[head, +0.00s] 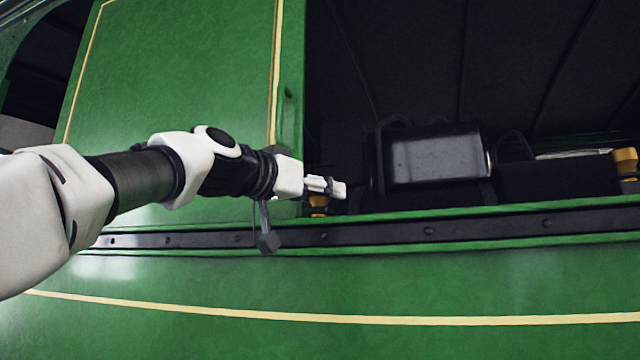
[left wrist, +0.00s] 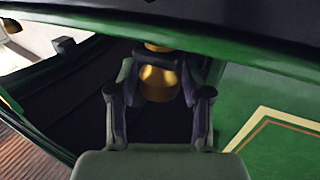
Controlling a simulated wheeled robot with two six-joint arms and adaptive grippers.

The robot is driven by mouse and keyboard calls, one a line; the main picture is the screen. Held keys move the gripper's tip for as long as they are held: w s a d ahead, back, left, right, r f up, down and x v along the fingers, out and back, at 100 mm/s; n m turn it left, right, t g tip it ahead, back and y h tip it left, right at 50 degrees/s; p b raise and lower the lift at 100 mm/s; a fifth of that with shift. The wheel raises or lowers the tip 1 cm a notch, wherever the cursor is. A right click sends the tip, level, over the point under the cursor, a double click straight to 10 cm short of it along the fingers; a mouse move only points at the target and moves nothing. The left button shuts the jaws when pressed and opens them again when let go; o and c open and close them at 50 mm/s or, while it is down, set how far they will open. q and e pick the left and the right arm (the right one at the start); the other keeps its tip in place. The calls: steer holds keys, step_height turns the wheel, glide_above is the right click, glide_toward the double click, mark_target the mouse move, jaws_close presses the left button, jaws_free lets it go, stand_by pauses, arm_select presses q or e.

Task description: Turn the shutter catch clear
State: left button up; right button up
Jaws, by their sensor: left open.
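A brass fitting (head: 318,204), which looks like the shutter catch, stands at the left end of the sill of the dark opening. My left gripper (head: 334,187) is right at it in the head view and hides its upper part. In the left wrist view the brass fitting (left wrist: 157,82) shows between the two spread fingers of the open left gripper (left wrist: 158,98). I cannot tell whether the fingers touch it. The green shutter panel (head: 180,80) with cream lining is left of the opening. My right gripper is not in view.
A dark rail (head: 400,233) with rivets runs below the sill. Inside the opening is a black glossy box (head: 432,153). Another brass fitting (head: 625,162) stands at the far right. A thin stem with a dark block (head: 268,241) hangs below my left wrist.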

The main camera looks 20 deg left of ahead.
arm_select(q)
steer(key=shift+s+a, duration=0.1)
steer(key=shift+s, duration=0.1)
steer(key=shift+c, duration=1)
steer(key=shift+r, duration=0.1)
steer(key=c, duration=0.7)
